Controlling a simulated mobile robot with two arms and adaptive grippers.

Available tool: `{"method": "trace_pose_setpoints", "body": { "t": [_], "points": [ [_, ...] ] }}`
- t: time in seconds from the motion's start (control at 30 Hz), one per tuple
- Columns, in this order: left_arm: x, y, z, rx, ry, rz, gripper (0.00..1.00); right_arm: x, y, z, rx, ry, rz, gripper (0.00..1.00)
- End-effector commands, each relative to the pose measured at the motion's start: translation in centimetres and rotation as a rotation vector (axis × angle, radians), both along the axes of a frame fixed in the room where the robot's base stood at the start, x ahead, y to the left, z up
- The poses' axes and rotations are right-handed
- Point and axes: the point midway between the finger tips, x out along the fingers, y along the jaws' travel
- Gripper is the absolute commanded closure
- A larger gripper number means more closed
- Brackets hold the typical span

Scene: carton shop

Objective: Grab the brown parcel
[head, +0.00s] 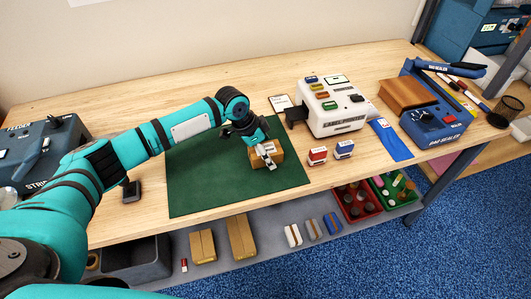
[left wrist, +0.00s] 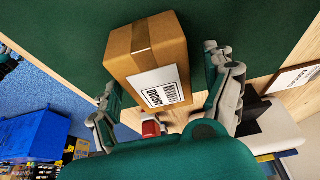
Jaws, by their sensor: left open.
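The brown parcel (head: 276,148) sits on the green mat (head: 205,180) on the wooden table, partly hidden by my left gripper (head: 262,153). In the left wrist view the parcel (left wrist: 130,68) is a cardboard box with a tape strip on top and a white printed label facing the camera. There my left gripper (left wrist: 162,78) is open, with one finger on each side of the parcel. A gap shows on the right side; contact on the left cannot be told. My right gripper is not in view.
Red (head: 317,155) and blue (head: 343,149) stamp-like blocks stand just right of the mat. A white label printer (head: 335,115) stands behind them, and a blue bag sealer (head: 432,122) is farther right. Cartons (head: 203,246) lie on the lower shelf. The mat's left part is clear.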

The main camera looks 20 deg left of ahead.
Motion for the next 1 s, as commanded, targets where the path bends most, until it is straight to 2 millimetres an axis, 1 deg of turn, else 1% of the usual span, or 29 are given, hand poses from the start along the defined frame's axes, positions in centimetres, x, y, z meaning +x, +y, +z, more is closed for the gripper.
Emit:
{"method": "trace_pose_setpoints", "body": {
  "t": [0.5, 1.0],
  "points": [
    [-0.01, 0.00, -0.38, 0.000, 0.000, 0.000, 0.15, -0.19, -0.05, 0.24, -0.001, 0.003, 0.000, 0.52],
    [-0.01, -0.02, -0.35, 0.000, 0.000, 0.000, 0.81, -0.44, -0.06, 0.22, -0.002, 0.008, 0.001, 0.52]
  ]
}}
